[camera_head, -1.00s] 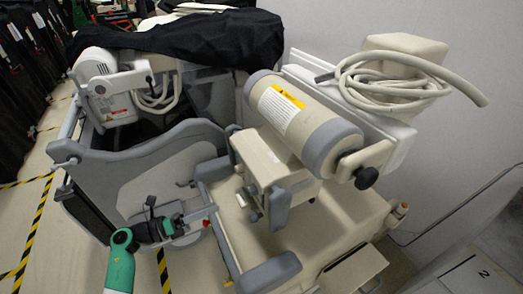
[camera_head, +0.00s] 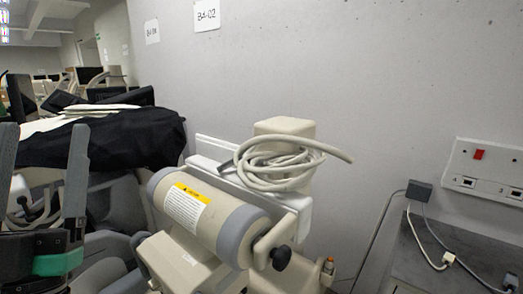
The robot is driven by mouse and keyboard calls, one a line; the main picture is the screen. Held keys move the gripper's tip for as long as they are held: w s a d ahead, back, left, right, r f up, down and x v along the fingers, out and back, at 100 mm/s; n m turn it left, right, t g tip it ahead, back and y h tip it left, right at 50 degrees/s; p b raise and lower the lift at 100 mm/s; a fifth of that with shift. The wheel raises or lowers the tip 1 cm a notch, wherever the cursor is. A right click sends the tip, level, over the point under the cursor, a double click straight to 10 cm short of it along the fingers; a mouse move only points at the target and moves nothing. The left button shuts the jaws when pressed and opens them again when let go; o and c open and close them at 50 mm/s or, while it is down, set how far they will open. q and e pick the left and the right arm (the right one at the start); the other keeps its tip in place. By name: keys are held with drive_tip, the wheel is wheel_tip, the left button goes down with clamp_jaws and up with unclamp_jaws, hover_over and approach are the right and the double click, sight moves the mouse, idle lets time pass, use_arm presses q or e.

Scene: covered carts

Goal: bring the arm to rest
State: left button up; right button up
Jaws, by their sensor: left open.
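My left gripper (camera_head: 44,135) stands upright at the left edge of the head view, close to the camera. Its two dark grey fingers point up and are spread wide apart. I see nothing held between them; parts of the equipment behind show through the gap. A green band (camera_head: 58,262) of my left arm shows below the fingers. The rest of that arm is out of the picture. My right gripper is not in view.
A beige cart unit with a grey-ended cylinder (camera_head: 205,215) and a coiled hose (camera_head: 275,165) fills the middle. A black cloth (camera_head: 130,140) covers equipment behind the gripper. A wall with a socket panel (camera_head: 485,168) and a grey cabinet (camera_head: 440,255) are at right.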

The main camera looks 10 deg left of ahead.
use_arm(q)
drive_tip(key=s+d+r+m+h, duration=0.2)
drive_tip(key=d+r+h, duration=0.1)
drive_tip(key=d+h, duration=0.75)
wheel_tip(320, 180, up, 37)
drive_tip(key=h+p, duration=0.2)
drive_tip(key=p, duration=3.6)
drive_tip(key=shift+w+d+m, duration=0.3)
drive_tip(key=shift+m, duration=0.1)
drive_tip(key=shift+h, duration=0.25)
drive_tip(key=shift+s+a+r, duration=0.1)
